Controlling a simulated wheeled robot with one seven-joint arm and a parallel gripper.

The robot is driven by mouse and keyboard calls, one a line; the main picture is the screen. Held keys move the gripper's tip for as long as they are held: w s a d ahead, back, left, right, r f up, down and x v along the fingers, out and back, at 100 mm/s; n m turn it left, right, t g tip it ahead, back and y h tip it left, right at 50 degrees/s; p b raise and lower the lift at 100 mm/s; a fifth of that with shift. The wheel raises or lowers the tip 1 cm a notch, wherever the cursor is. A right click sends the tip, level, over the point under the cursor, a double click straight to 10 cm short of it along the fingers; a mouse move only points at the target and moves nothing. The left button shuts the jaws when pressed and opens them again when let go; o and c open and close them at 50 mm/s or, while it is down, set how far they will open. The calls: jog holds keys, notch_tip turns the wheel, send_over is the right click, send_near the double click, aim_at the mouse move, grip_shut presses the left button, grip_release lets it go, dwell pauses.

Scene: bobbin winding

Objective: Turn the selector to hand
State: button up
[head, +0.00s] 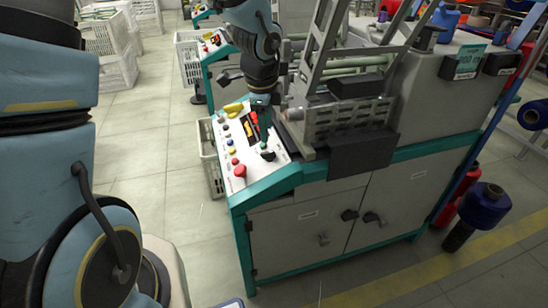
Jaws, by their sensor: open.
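The white control panel (252,178) slopes along the left front of the winding machine. My gripper (264,138) points down just above this knob and looks open. I cannot tell whether the fingers are around the knob or touching it, as they partly hide that part of the panel.
The grey machine frame (352,118) rises close to the right of my gripper. White crates (115,70) stand at the upper left. Spools (485,205) stand on the right. The floor at left is clear.

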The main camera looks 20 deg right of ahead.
aim_at(268, 153)
jog(key=b+x, duration=0.1)
jog(key=x, duration=0.8)
jog(key=shift+f, duration=0.2)
jog(key=shift+w, duration=0.1)
grip_shut()
jog(key=shift+a, duration=0.1)
